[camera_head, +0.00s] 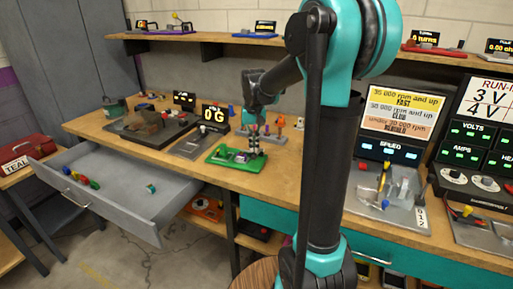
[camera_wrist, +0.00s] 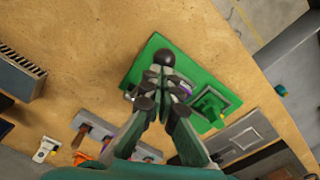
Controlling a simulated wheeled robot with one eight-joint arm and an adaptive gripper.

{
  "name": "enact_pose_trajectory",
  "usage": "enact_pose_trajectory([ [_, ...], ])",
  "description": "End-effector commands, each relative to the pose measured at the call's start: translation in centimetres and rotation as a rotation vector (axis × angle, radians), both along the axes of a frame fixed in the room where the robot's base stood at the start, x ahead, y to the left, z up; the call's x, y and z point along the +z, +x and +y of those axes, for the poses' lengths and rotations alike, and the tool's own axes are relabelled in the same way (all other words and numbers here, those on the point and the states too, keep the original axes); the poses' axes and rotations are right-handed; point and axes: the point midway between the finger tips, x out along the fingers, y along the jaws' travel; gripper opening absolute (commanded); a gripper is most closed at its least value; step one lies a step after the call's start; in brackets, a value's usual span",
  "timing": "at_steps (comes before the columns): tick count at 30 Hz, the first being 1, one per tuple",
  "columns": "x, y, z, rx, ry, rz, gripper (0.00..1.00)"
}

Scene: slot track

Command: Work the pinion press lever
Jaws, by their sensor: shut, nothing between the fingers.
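A green base (camera_wrist: 150,52) lies on the wooden bench; it also shows in the head view (camera_head: 222,160). A dark round knob (camera_wrist: 165,57), which looks like the press lever's end, shows over this base just beyond my fingertips. My gripper (camera_wrist: 158,80) is shut and empty over the base, right beside the knob in the wrist view; I cannot tell whether it touches. In the head view my gripper (camera_head: 254,146) points down at the base's right part. The fingers hide the lever's lower part and much of the press. A raised green block (camera_wrist: 210,106) stands on the base.
A stand with small coloured parts (camera_head: 279,124) is behind the gripper. An open grey drawer (camera_head: 120,180) juts out at the left. A speed panel (camera_head: 391,150) stands at the right.

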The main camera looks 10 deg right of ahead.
Motion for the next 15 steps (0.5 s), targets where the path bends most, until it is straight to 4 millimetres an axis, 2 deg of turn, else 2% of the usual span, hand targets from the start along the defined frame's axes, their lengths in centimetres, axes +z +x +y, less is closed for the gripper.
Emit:
enact_pose_trajectory([
  [9, -0.51, -0.01, -0.01, 0.0, 0.0, 0.0, 0.0],
  [15, 0.3, -0.03, -0.01, 0.0, 0.0, 0.0, 0.0],
])
